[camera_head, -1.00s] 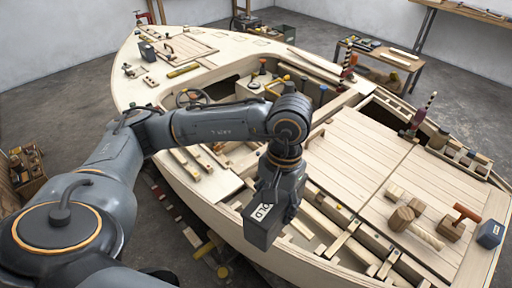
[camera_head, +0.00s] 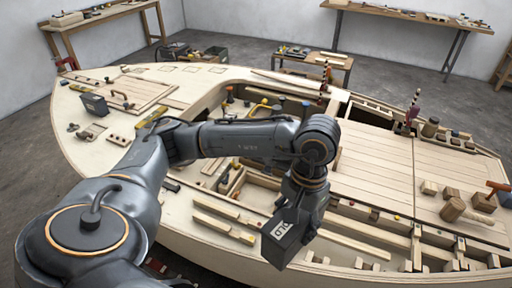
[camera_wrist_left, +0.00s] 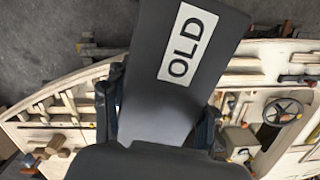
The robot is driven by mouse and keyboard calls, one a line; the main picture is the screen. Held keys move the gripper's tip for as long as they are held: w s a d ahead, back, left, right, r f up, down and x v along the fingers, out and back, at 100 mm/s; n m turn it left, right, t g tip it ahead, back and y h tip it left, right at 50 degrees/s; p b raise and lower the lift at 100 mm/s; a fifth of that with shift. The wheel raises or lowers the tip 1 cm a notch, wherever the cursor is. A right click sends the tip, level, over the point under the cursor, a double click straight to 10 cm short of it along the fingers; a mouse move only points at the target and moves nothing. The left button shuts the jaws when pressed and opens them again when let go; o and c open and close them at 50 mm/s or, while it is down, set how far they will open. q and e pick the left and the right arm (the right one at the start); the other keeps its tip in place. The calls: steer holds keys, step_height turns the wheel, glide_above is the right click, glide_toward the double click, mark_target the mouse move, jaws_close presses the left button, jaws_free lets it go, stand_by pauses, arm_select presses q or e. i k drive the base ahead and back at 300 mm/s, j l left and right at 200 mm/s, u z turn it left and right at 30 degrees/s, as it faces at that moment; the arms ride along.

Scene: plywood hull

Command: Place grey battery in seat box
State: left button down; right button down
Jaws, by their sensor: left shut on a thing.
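My left gripper (camera_head: 303,203) is shut on a dark grey box-shaped battery (camera_head: 289,239) with a white label reading OLD. The battery hangs tilted in front of the hull's near side in the head view. In the left wrist view the battery (camera_wrist_left: 150,75) fills the middle, and its label faces the camera. The plywood hull (camera_head: 165,225) has open compartments (camera_head: 262,180) in its middle, partly behind my arm. I cannot tell which one is the seat box. My right gripper is not in view.
Another dark grey box (camera_head: 94,104) stands on the foredeck. A steering wheel (camera_wrist_left: 283,112) shows in the left wrist view. Workbenches (camera_head: 410,14) stand along the walls.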

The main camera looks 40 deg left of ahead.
mark_target(254, 203)
steer(key=k+j+z, duration=0.2)
steer(key=j, duration=0.3)
steer(key=k+j+z, duration=0.2)
steer(key=j, duration=0.25)
steer(key=k+j+z, duration=0.25)
steer(key=j, duration=0.15)
steer(key=k+j+z, duration=0.35)
steer(key=k+z, duration=0.15)
steer(key=k, duration=0.3)
